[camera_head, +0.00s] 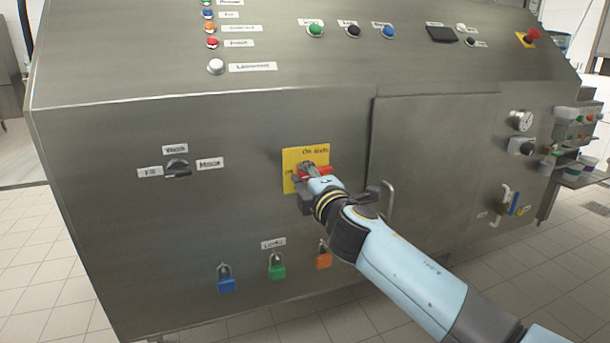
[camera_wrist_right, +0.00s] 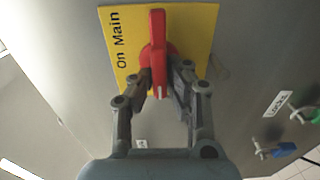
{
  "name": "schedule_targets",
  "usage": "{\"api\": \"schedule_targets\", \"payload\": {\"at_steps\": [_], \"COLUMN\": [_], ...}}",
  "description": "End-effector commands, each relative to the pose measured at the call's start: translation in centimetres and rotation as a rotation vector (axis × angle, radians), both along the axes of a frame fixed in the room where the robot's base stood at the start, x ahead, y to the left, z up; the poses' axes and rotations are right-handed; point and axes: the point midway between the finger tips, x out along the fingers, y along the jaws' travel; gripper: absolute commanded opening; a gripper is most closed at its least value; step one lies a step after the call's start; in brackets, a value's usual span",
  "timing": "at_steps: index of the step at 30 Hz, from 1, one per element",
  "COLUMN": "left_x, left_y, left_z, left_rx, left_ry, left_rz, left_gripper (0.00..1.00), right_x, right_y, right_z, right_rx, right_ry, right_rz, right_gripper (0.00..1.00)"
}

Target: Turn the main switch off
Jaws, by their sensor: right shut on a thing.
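The main switch is a red rotary handle (camera_head: 322,171) on a yellow plate (camera_head: 318,155) on the front of the steel machine. In the wrist view the red handle (camera_wrist_right: 158,40) stands upright in the picture, on the yellow plate (camera_wrist_right: 195,30) marked "On Main". My right gripper (camera_head: 306,174) is at the plate and hides part of the handle. In the wrist view the fingers of this gripper (camera_wrist_right: 161,80) are closed on the handle, one on each side. My left gripper is in neither view.
Blue (camera_head: 226,284), green (camera_head: 276,271) and orange (camera_head: 323,260) padlocks hang below the plate. A mode selector (camera_head: 178,168) is to the left. A door (camera_head: 430,150) with a handle (camera_head: 388,199) is to the right. Buttons line the sloped panel above.

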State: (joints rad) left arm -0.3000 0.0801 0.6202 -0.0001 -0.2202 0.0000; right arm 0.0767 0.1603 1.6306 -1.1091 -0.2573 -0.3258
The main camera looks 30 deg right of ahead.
Motion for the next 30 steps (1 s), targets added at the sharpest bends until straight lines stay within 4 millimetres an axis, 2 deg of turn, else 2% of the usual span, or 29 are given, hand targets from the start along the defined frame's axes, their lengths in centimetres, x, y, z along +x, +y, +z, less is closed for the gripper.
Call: {"api": "schedule_targets", "payload": {"at_steps": [1,6,7,17,20,30], "left_x": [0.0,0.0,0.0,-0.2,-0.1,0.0], "left_y": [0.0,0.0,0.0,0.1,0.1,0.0], "left_z": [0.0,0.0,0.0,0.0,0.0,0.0], "left_rx": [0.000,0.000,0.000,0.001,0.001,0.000], "left_ry": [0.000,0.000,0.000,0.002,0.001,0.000], "left_rz": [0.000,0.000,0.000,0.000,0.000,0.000], "left_gripper": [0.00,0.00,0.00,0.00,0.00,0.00], "right_x": [-0.1,-0.1,0.0,-0.6,-2.0,-9.2], "right_y": [0.0,0.0,0.0,0.1,0.5,2.2], "right_z": [-0.3,-0.2,-0.2,-0.1,-0.2,-0.2], "right_rx": [-0.002,-0.001,0.000,0.000,0.001,0.000], "right_ry": [0.005,0.003,0.003,0.002,0.003,0.005], "right_rz": [0.000,0.000,0.000,0.000,0.001,0.000], "right_gripper": [0.12,0.34,0.36,0.36,0.36,0.36]}}
